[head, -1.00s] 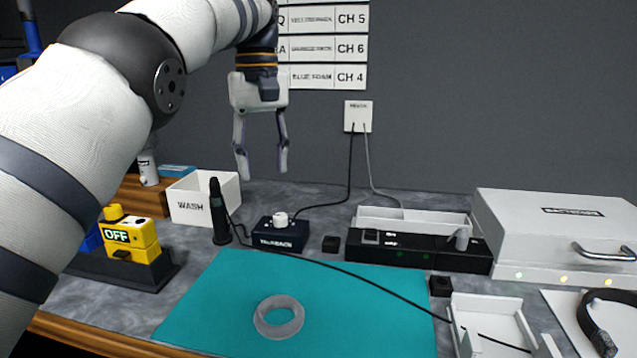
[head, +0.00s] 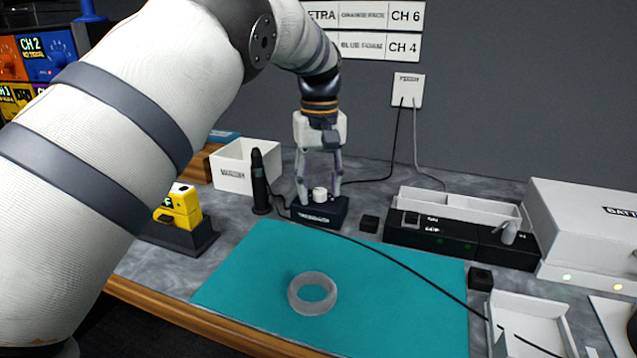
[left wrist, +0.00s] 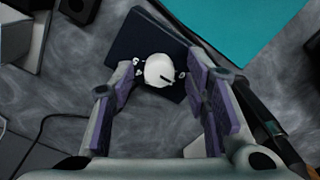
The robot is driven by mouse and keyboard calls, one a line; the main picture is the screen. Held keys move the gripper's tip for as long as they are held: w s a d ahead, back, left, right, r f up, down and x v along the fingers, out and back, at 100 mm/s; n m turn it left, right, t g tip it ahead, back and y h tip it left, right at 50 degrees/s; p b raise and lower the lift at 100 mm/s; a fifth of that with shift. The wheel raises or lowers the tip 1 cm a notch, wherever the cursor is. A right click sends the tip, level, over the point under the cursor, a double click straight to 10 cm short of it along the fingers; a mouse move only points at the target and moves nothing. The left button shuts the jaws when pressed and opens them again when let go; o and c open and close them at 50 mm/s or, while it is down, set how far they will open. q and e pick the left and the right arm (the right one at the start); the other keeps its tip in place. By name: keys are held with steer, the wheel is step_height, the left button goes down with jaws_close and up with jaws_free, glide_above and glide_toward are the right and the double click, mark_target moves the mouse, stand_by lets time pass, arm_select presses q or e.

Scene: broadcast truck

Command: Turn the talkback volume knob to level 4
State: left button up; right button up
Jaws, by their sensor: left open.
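The talkback box (head: 320,216) is a small dark box on the grey desk behind the teal mat. Its white knob (head: 320,195) stands on top. My left gripper (head: 320,196) points down over the box, its open fingers on either side of the knob. In the left wrist view the round white knob (left wrist: 160,70) with a dark pointer line lies between the fingertips, with visible gaps, on the dark box (left wrist: 140,38). Small white marks ring the knob, but their numbers are too small to read. My right gripper is not in view.
A black upright microphone (head: 260,182) stands just left of the box, with the white wash bin (head: 246,166) behind. A small black block (head: 369,223) sits to the right. A grey ring (head: 312,293) lies on the teal mat (head: 400,310); a cable crosses the mat.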

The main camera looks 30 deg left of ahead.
arm_select(q)
jaws_close()
steer(key=shift+m, duration=0.3)
steer(key=m, duration=0.3)
steer(key=shift+r+m, duration=0.1)
steer(key=shift+m, duration=0.2)
steer(key=m, duration=0.5)
steer(key=shift+p, duration=0.35)
steer(key=m, duration=0.4)
steer(key=shift+d, duration=0.1)
steer(key=m, duration=0.3)
steer(key=shift+m, duration=0.4)
steer(key=m, duration=0.6)
steer(key=shift+m, duration=0.5)
